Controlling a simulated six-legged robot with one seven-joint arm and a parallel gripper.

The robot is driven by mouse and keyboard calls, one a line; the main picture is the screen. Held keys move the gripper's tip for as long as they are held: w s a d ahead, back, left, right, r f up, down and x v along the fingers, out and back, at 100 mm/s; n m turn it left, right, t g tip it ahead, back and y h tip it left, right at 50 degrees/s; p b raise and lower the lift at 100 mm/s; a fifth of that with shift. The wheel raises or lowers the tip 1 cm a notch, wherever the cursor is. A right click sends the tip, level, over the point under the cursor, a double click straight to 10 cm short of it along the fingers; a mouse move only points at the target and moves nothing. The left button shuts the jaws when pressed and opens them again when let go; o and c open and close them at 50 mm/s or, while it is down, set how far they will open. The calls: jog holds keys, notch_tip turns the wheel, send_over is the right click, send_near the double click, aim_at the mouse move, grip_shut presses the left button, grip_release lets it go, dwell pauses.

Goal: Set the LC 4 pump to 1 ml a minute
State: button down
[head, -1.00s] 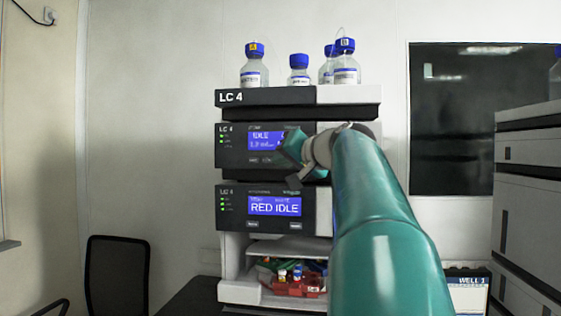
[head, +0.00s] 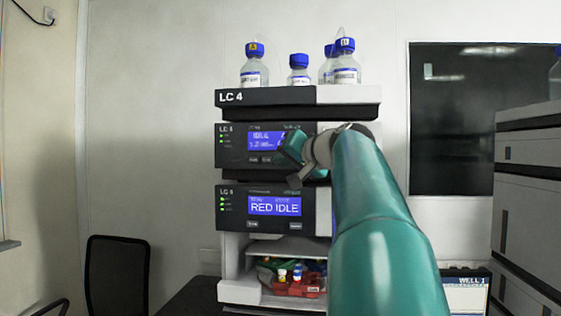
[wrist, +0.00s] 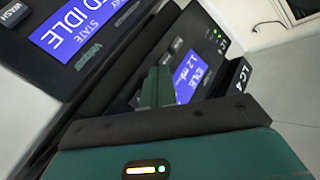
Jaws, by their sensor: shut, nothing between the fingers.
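The LC 4 pump module (head: 232,152) is the upper dark-fronted unit under the LC 4 top tray (head: 270,97). Its blue display (head: 262,143) shows small blurred text in the head view, partly covered by my gripper. In the wrist view the display (wrist: 188,78) appears to read IDLE and about 1.2 ml, tilted. My gripper (head: 284,148) is at the right part of the pump front, shut and empty. In the wrist view its closed fingers (wrist: 157,87) point at the panel beside the display. I cannot tell whether they touch it. Buttons right of the display are hidden in the head view.
A lower module (head: 228,222) reads RED IDLE. Several blue-capped bottles (head: 254,72) stand on top. An open bay (head: 240,290) below holds vials in a red rack (head: 292,288). Grey cabinets (head: 525,160) stand at right, a black chair (head: 117,270) at left.

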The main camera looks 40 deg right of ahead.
jog(key=shift+w+d, duration=0.25)
jog(key=shift+d, duration=0.05)
dwell(0.8)
dwell(0.3)
jog(key=shift+s+a, duration=0.5)
jog(key=shift+a, duration=0.1)
jog(key=shift+a, duration=0.1)
jog(key=s+a, duration=0.1)
jog(key=a, duration=0.1)
jog(key=s+a, duration=0.1)
jog(key=s, duration=0.1)
jog(key=shift+a, duration=0.4)
dwell(0.6)
